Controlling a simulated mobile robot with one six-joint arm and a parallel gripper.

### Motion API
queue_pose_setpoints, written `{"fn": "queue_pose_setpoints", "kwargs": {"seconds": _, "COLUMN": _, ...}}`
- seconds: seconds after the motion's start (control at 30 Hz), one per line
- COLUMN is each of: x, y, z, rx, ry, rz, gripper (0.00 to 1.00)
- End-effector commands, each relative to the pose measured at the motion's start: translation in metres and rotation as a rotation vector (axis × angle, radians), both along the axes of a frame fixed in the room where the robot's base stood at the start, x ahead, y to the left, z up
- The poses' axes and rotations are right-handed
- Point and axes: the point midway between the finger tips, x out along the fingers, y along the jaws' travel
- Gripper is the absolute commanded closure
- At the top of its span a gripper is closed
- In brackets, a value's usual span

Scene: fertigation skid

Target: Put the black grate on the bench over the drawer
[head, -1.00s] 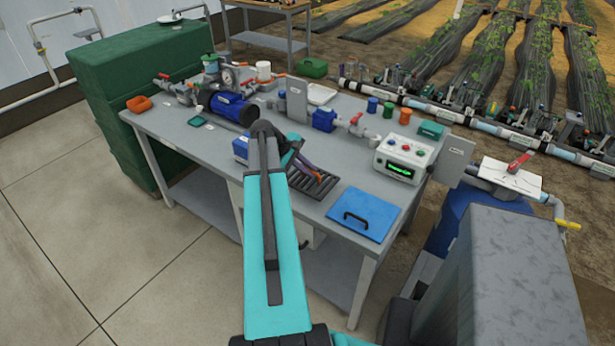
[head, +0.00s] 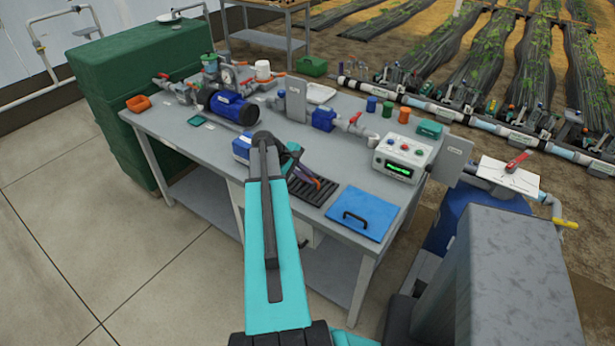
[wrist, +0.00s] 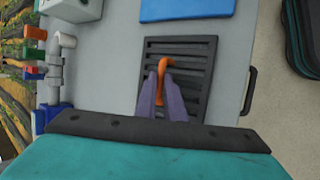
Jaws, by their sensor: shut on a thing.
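The black grate (wrist: 194,62) is a flat slotted plate with an orange hooked handle (wrist: 160,70). In the wrist view my gripper (wrist: 167,98) has its purple fingers shut on that handle. The grate also shows in the head view (head: 322,192), at or just above the grey bench top (head: 270,172) near its front edge. I cannot tell whether it touches the bench. A dark drawer handle (wrist: 249,92) sticks out from the bench front beside the grate. The drawer itself is mostly hidden under the top. My arm covers part of the grate in the head view.
A blue board (head: 362,214) with a black handle lies right of the grate. A control box (head: 402,158) stands behind it. A blue pump (head: 230,107) and a small blue-and-white box (head: 241,148) are to the left. Pipes and valves line the back.

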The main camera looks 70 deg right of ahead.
Motion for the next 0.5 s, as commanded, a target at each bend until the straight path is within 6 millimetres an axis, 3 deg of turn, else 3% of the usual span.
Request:
{"fn": "queue_pose_setpoints", "kwargs": {"seconds": 0.27, "x": 0.0011, "y": 0.0001, "z": -0.0024, "rx": -0.001, "ry": 0.0, "rz": 0.002, "gripper": 1.0}}
{"fn": "queue_pose_setpoints", "kwargs": {"seconds": 0.3, "x": 0.0012, "y": 0.0002, "z": -0.0024, "rx": 0.0, "ry": 0.0, "rz": 0.001, "gripper": 0.88}}
{"fn": "queue_pose_setpoints", "kwargs": {"seconds": 0.4, "x": 0.0011, "y": 0.0002, "z": -0.0021, "rx": 0.0, "ry": 0.0, "rz": 0.001, "gripper": 0.73}}
{"fn": "queue_pose_setpoints", "kwargs": {"seconds": 0.5, "x": 0.001, "y": 0.0002, "z": -0.0022, "rx": 0.0, "ry": 0.0, "rz": 0.001, "gripper": 0.73}}
